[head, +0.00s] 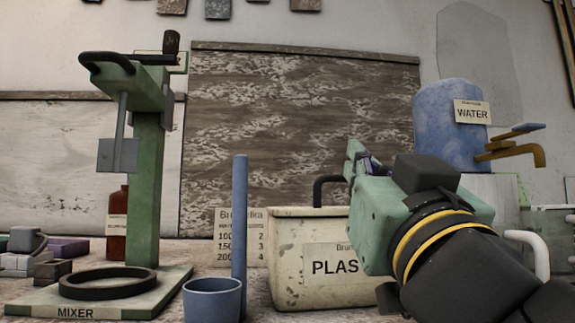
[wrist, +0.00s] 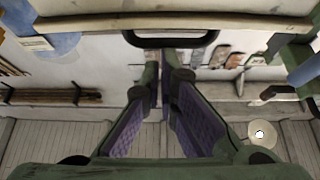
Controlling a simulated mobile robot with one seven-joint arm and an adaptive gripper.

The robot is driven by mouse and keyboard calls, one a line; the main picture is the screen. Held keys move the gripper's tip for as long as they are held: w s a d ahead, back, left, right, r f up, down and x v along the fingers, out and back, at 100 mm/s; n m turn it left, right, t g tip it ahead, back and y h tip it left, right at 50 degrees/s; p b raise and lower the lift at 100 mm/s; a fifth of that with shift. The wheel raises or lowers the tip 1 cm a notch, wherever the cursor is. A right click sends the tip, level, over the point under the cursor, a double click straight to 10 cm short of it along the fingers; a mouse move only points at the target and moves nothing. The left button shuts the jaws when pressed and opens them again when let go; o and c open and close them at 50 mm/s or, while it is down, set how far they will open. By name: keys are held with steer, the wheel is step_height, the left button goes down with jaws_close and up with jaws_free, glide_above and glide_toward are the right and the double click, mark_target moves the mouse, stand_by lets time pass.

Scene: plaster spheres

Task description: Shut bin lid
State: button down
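The cream bin (head: 290,250), marked "PLAS", stands at the centre of the head view, its right part hidden by my arm. A black bar handle (head: 332,182) rises above its top. In the wrist view, the black handle (wrist: 170,42) hangs from a cream edge (wrist: 100,24) across the top. I cannot tell whether that edge is the lid or the bin's rim, nor how the lid stands. My gripper (head: 356,160) is above the bin's right part. In the wrist view, my gripper (wrist: 165,78) has its purple-padded fingers apart with nothing between them, the handle beyond the tips.
A green mixer stand (head: 148,180) stands left, with a blue cup (head: 212,298) and blue rod (head: 240,230) between it and the bin. A blue water tank (head: 440,125) with a brass tap (head: 512,152) stands behind my arm at right. A dark wooden board (head: 290,120) is behind.

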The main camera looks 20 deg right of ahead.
steer(key=shift+w+f, duration=0.3)
steer(key=shift+f, duration=0.15)
step_height(320, 180, up, 11)
steer(key=shift+s, duration=0.45)
